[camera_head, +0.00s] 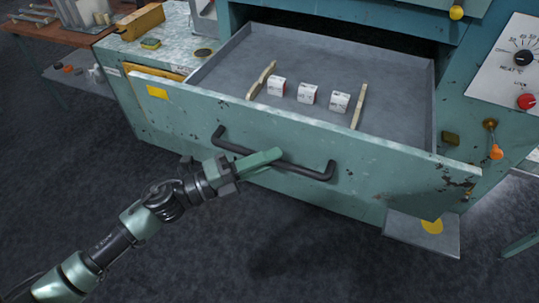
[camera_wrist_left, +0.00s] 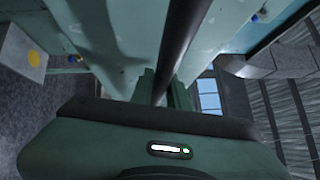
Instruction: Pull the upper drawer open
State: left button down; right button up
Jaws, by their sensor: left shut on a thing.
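The upper drawer (camera_head: 400,157) is a teal drawer with a worn front, and it stands pulled out from the cabinet, so its grey inside shows. A dark bar handle (camera_head: 320,175) is fixed across its front. My left gripper (camera_head: 272,157) is shut on the handle near its middle. In the left wrist view the handle (camera_wrist_left: 180,40) runs between the fingers of my left gripper (camera_wrist_left: 165,88). Inside the drawer lie several small white boxes (camera_head: 307,93) and two wooden strips (camera_head: 358,107). My right gripper is not in view.
A worktop (camera_head: 175,52) with a yellow-brown block (camera_head: 141,22) is at the left of the drawer. A panel with knobs (camera_head: 515,60) is at the right. An orange knob (camera_head: 496,152) sticks out beside the drawer. The dark floor (camera_head: 300,250) in front is clear.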

pick_arm(q)
jog(key=shift+f, duration=0.1)
jog(key=c, duration=1.4)
grip_release()
jog(key=shift+o, duration=0.2)
jog(key=b+v, duration=0.3)
jog(key=v, duration=0.4)
jog(key=shift+s+a, duration=0.2)
jog(key=shift+a, duration=0.1)
